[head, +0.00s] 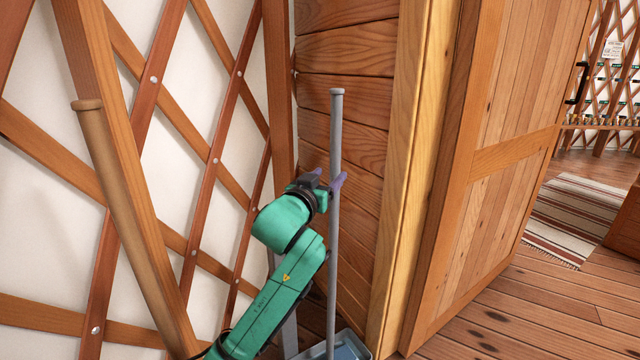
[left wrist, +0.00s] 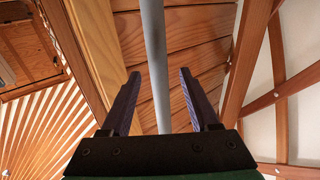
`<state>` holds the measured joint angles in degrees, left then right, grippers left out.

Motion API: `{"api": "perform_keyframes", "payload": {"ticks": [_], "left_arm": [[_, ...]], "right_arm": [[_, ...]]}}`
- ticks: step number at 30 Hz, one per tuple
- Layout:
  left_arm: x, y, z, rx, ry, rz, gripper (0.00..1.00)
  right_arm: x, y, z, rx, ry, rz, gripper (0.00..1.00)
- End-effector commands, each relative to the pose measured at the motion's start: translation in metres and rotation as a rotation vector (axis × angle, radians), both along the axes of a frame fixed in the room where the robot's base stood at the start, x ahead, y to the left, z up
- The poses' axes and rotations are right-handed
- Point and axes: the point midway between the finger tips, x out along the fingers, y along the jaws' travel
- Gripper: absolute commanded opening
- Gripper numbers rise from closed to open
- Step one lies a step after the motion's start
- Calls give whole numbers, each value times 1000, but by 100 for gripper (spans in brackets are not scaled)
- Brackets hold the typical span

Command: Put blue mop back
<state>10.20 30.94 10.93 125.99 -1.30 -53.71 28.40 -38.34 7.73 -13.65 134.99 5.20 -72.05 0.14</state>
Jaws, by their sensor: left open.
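A grey-blue pole (head: 336,130), which looks like the mop's handle, stands nearly upright in the corner by the plank wall. Its lower end goes down to a pale blue-grey container (head: 350,346) at the bottom edge of the head view. The mop head cannot be made out. My left gripper (head: 330,179) is at mid-height on the pole, with its purple fingers open. In the left wrist view the pole (left wrist: 153,40) passes between the two open fingers (left wrist: 160,74), with a gap on each side. My right gripper is out of view.
A wooden pole (head: 125,210) with a knobbed top leans against the lattice wall on the left. An open wooden door (head: 500,130) stands to the right of the pale post (head: 405,160). Bare plank floor (head: 510,315) and a striped rug (head: 580,210) lie beyond.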

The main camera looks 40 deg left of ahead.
Motion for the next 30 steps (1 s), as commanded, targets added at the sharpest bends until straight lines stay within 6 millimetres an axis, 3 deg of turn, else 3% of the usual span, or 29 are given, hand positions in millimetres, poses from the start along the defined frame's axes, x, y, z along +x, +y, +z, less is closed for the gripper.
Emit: {"api": "perform_keyframes", "payload": {"ticks": [3, 7, 14, 17, 20, 23, 24, 27, 30], "left_arm": [[-27, -10, -1, -3, 1, -1, 62], [-46, -16, -1, -2, 2, -1, 62], [-51, -18, -1, -2, 3, 0, 62], [-46, -25, -27, -9, 68, -18, 62], [-42, -51, -104, -25, 265, -80, 62], [-63, -98, -216, -51, 557, -190, 62], [-80, -121, -259, -62, 676, -246, 62], [-138, -178, -345, -97, 938, -392, 62], [-193, -223, -393, -131, 1114, -517, 62]], "right_arm": [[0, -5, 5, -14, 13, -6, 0], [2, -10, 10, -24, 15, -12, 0], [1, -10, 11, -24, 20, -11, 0], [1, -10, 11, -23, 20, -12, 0], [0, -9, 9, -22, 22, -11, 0], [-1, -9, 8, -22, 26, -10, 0], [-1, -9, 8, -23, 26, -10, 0], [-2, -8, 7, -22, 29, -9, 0], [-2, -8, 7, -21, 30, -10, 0]]}}
